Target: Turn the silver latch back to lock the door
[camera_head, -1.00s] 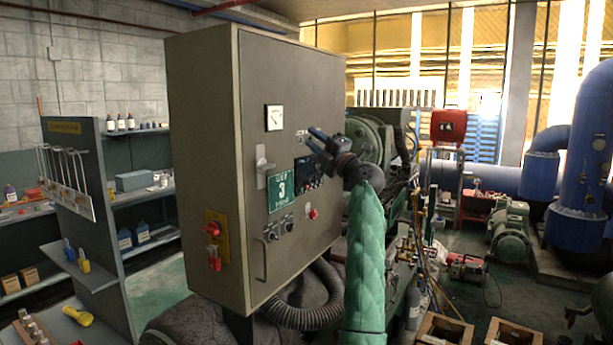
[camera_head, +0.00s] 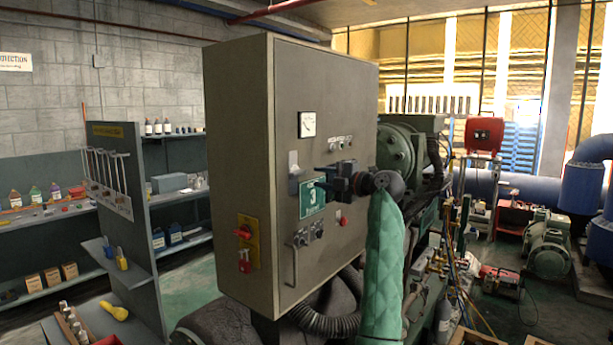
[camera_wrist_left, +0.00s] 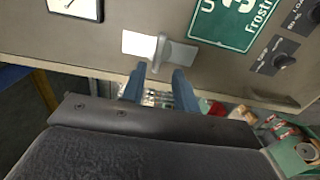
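The silver latch (camera_head: 294,164) sits on the front door (camera_head: 335,85) of the grey-beige cabinet, between the gauge and the green label with a 3. The door looks closed. In the left wrist view the latch (camera_wrist_left: 165,52) has a pale plate with a handle standing across it. My left gripper (camera_head: 318,180) is just to the right of the latch, its fingers pointing towards it. In the left wrist view its two fingers (camera_wrist_left: 160,82) are spread, with nothing between them, their tips close to the handle's end. Whether they touch it I cannot tell. My right gripper is not in view.
A dial gauge (camera_head: 307,124) is above the latch and the green label (camera_head: 312,197) below it. Knobs and a long door handle (camera_head: 291,266) are lower down. Green machinery (camera_head: 400,148) stands close behind on the right.

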